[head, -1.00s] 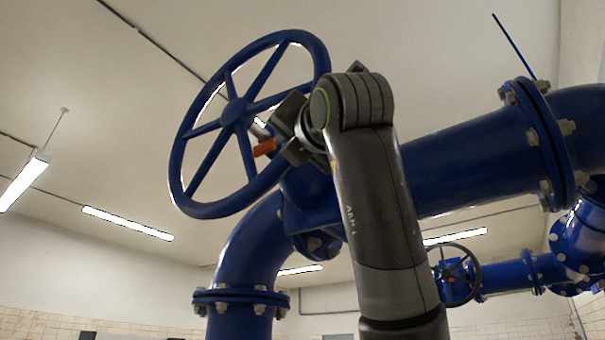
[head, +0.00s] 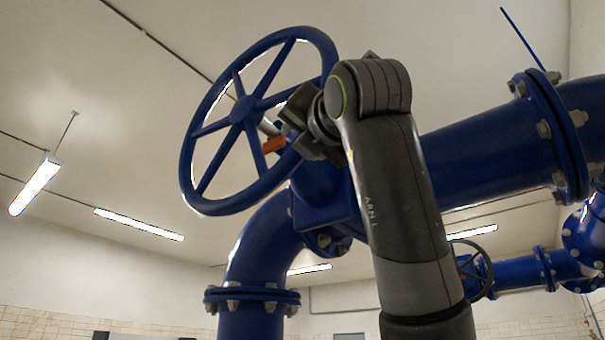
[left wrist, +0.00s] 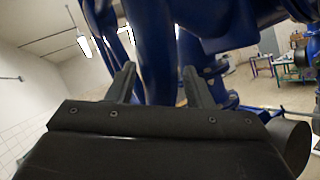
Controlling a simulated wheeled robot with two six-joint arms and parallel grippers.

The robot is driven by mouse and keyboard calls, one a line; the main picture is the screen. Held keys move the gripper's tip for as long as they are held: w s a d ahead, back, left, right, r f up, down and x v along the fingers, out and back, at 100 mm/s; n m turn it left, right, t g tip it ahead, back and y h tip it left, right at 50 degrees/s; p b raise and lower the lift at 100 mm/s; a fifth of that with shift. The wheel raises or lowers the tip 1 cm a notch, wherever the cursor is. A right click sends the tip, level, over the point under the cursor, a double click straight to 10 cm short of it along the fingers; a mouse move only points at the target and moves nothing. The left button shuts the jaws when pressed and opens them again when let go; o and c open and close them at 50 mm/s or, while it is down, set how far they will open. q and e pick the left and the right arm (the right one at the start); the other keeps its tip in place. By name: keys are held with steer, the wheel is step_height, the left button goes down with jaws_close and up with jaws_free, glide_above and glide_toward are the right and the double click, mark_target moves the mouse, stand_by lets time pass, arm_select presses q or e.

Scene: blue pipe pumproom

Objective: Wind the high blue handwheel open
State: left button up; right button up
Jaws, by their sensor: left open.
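The high blue handwheel (head: 239,111) is large, spoked and tilted, in the left half of the head view. My left gripper (head: 289,128) is at the wheel's lower right, by the rim and the valve body. Its two dark fingers stand apart in the left wrist view (left wrist: 157,72), with blue metal beyond them. An orange piece (head: 273,145) shows beside the gripper; I cannot tell what it belongs to. My own arm hides part of the rim and stem, and I cannot tell whether the fingers touch the wheel. My right gripper is not in view.
A thick blue flanged pipe (head: 480,155) runs right behind my arm. A blue bend drops to a bolted flange (head: 252,296) below the wheel. A smaller handwheel (head: 474,271) sits farther back at right. The space left of the wheel is clear.

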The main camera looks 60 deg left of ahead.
arm_select(q)
steer(key=b+v, duration=0.5)
steer(key=v, duration=1.1)
steer(key=shift+a, duration=0.1)
